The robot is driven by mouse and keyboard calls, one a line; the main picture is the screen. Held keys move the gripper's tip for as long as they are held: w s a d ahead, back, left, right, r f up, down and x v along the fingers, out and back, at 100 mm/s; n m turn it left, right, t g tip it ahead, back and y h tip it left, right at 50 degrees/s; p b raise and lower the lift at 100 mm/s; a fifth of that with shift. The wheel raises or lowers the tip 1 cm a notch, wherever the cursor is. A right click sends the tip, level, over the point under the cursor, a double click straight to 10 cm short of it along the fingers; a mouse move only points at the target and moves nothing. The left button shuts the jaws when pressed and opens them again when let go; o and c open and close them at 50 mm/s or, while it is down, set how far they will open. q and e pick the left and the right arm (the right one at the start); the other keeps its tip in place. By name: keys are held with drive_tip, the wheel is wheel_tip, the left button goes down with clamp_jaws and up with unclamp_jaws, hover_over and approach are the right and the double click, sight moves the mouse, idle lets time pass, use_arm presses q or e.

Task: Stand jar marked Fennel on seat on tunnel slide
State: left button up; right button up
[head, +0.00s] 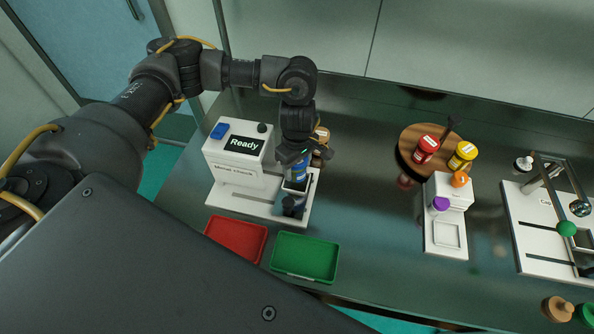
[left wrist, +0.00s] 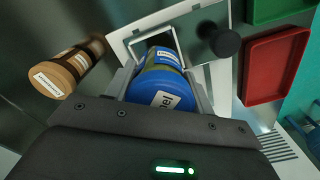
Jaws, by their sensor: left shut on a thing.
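My left gripper (head: 294,160) is shut on a blue-lidded jar (head: 300,172) whose lid label reads partly "nel" in the left wrist view (left wrist: 158,92). The gripper hides part of the jar in the head view. The jar is over or at the square seat (head: 298,186) on the slide of the white machine (head: 238,158), whose display reads "Ready". The seat's pale frame also shows around the jar's far end in the left wrist view (left wrist: 128,45). I cannot tell whether the jar touches the seat. A black knob (head: 292,206) stands in front of the seat. My right gripper is out of view.
A brown-lidded jar (head: 321,134) stands close behind the gripper. A red tray (head: 236,238) and a green tray (head: 304,257) lie in front. A round wooden board (head: 408,150) with red and yellow jars, a small white device (head: 446,236) and another white apparatus (head: 537,240) stand to the right.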

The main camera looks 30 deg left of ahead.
sight(297, 173)
use_arm(q)
drive_tip(key=shift+w+a+f, duration=0.1)
drive_tip(key=shift+a+f, duration=0.05)
drive_tip(key=shift+f, duration=0.25)
wheel_tip(297, 173, down, 3)
drive_tip(key=shift+r+p, duration=0.2)
drive_tip(key=shift+p, duration=0.2)
drive_tip(key=shift+f+b, duration=0.3)
drive_tip(key=o, duration=1)
drive_tip(key=shift+r, duration=0.1)
